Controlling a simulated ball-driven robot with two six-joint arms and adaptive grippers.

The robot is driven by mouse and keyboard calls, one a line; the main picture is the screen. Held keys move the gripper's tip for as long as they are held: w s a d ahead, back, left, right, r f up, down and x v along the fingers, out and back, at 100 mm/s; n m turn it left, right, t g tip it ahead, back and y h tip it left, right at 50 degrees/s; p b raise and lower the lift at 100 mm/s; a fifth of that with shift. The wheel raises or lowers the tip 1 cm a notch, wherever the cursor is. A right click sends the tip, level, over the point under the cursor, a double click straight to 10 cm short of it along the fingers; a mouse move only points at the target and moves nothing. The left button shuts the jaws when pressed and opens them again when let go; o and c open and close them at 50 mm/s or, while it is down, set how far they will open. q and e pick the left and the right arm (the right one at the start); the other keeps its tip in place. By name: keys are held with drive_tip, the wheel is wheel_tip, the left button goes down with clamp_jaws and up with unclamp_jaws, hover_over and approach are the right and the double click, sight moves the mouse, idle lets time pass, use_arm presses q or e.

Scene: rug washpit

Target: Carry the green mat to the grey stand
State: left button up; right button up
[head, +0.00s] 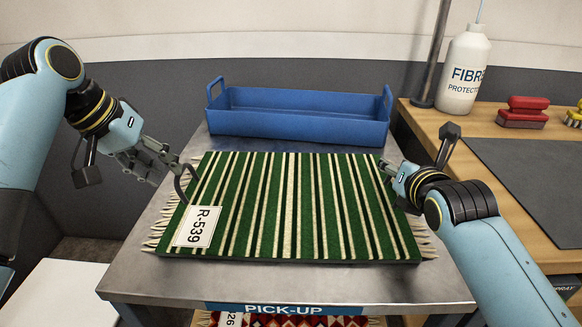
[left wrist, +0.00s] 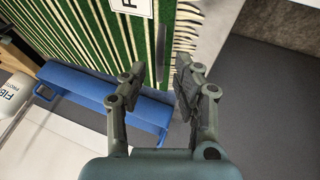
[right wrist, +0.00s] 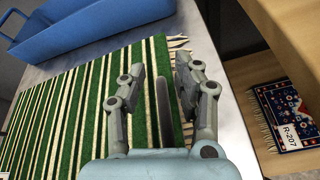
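The green mat (head: 290,205), striped with cream and tagged R-539, lies flat on a steel table marked PICK-UP (head: 150,275). A dark curved handle (head: 188,180) stands at its left edge. My left gripper (head: 168,162) is open by this handle; in the left wrist view the handle (left wrist: 160,55) shows between and beyond the fingers. My right gripper (head: 391,168) is at the mat's right edge. In the right wrist view its fingers are open with a grey handle (right wrist: 163,110) between them, contact unclear. I cannot pick out a separate grey stand.
A blue tray (head: 300,125) stands behind the mat. A wooden bench (head: 440,120) at right holds a white bottle (head: 464,75), a red brush (head: 524,110) and a dark pad (head: 535,165). A white surface (head: 60,292) is at lower left. A patterned rug (right wrist: 285,110) lies on a right shelf.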

drive_tip(key=shift+s+r, duration=0.1)
drive_tip(key=shift+s, duration=0.2)
drive_tip(key=v, duration=1.1)
drive_tip(key=shift+s+a+r, duration=0.1)
drive_tip(key=shift+s, duration=0.05)
use_arm(q)
drive_tip(key=v, duration=0.7)
drive_tip(key=shift+r, duration=0.2)
drive_tip(key=shift+s, duration=0.15)
